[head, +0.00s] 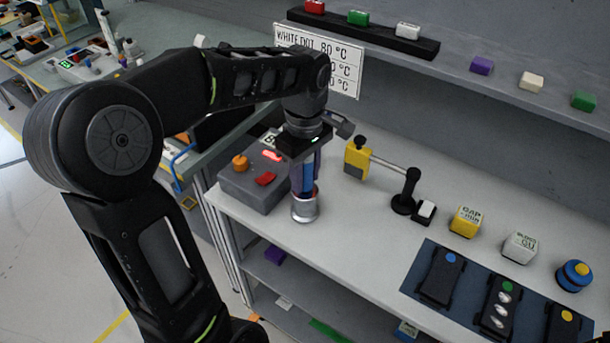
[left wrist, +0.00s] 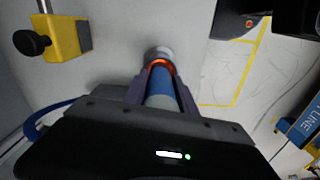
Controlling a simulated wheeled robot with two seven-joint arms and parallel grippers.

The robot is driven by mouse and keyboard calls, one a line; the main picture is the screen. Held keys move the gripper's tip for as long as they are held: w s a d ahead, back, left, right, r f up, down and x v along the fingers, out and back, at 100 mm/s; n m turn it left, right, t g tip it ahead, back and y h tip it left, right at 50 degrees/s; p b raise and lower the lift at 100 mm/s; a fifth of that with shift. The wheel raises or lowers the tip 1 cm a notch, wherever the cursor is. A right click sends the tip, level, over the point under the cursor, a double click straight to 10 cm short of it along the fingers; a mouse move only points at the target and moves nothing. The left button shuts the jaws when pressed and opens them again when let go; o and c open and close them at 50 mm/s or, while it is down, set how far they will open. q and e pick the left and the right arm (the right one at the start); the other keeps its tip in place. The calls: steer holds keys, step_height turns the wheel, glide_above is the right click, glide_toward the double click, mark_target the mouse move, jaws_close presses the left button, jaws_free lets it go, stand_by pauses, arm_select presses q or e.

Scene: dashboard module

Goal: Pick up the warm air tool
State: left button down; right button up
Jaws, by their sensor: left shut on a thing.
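The warm air tool (head: 308,172) is an upright blue cylinder at the left end of the bench, with a silver cylindrical part (head: 305,208) at its lower end. My left gripper (head: 304,186) comes down from above and is shut around the blue body. In the left wrist view the blue body (left wrist: 160,85) lies between the two fingers of my left gripper (left wrist: 155,78), with an orange glowing ring (left wrist: 160,62) just before the silver end. I cannot tell whether the silver part is a stand or belongs to the tool. My right gripper is not in view.
A grey box (head: 250,185) with an orange knob stands just left of the tool. Further right are a yellow cube (head: 465,221), a white cube (head: 520,246) and a dark mat (head: 413,283) with black modules. A shelf runs above.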

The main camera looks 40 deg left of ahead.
arm_select(q)
step_height(320, 180, up, 5)
steer(key=shift+r, duration=0.1)
step_height(320, 180, up, 4)
steer(key=shift+f+p, duration=0.1)
steer(key=shift+p, duration=0.6)
steer(key=shift+r+p, duration=0.45)
steer(key=shift+p, duration=0.05)
